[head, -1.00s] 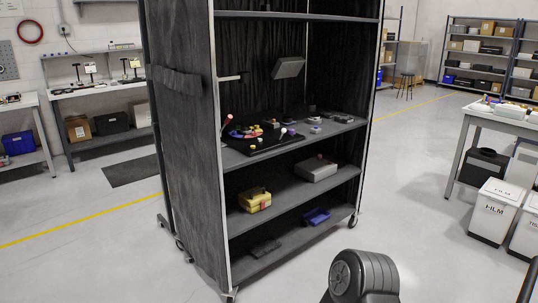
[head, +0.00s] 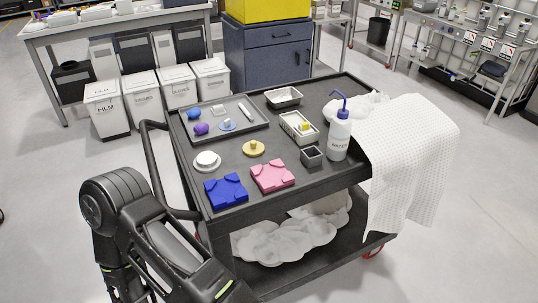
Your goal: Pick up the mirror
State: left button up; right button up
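A black cart (head: 280,152) stands in the middle of the head view with small parts on its top. A blue fixture block (head: 227,190) and a pink fixture block (head: 272,176) lie at its near edge. A round white piece (head: 207,160) and a yellow disc with a pale knob (head: 253,148) sit behind them. A shallow tray (head: 245,133) at the back left holds several small parts. I cannot tell which of these, if any, is the mirror. One of my arms shows at the lower left, but neither gripper is in view.
Lidded white bins (head: 107,105) stand behind at left.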

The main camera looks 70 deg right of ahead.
aim_at(207, 159)
jog(key=z, duration=2.6)
